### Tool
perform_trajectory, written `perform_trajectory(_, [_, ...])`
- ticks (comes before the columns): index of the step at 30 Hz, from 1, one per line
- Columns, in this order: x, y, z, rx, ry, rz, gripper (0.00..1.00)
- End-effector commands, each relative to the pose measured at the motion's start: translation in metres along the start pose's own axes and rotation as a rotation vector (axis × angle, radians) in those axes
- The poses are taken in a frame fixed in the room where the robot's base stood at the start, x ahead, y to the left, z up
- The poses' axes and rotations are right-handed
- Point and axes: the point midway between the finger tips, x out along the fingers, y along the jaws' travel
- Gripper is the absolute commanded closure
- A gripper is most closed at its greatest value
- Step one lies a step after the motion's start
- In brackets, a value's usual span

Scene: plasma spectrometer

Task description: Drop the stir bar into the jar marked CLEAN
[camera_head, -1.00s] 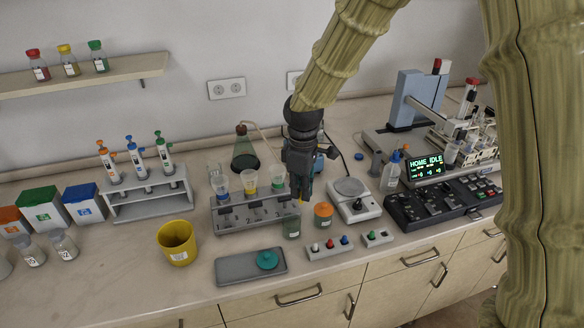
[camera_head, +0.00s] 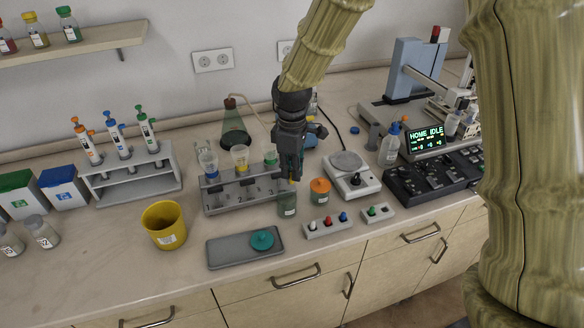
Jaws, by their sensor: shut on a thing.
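My gripper (camera_head: 290,177) points down, its fingers close above an open greenish glass jar (camera_head: 287,207) with a pale label. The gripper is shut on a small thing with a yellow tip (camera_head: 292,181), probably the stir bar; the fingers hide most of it. I cannot tell whether its lower end is inside the jar mouth. The label is too small to read, so I cannot confirm it says CLEAN. A second jar with an orange lid (camera_head: 320,187) stands just to the right.
A grey rack with funnels (camera_head: 216,205) stands close left of the jar. A grey tray with a teal lid (camera_head: 222,254) lies in front, a yellow cup (camera_head: 164,225) left. A balance (camera_head: 352,181) and small switch boxes (camera_head: 327,228) stand to the right.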

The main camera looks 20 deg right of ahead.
Motion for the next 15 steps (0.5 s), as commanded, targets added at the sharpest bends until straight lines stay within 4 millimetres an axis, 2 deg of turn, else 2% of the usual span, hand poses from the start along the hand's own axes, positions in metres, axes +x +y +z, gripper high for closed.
perform_trajectory(3, [0.0063,0.0001,0.0,0.0,0.0,0.0,1.0])
perform_trajectory(11, [0.0057,0.0001,0.0001,0.0,0.0,0.0,1.0])
perform_trajectory(12, [0.0057,0.0001,0.0001,0.0,0.0,0.0,0.84])
perform_trajectory(15, [0.0057,0.0001,0.0001,0.0,0.0,0.0,0.66])
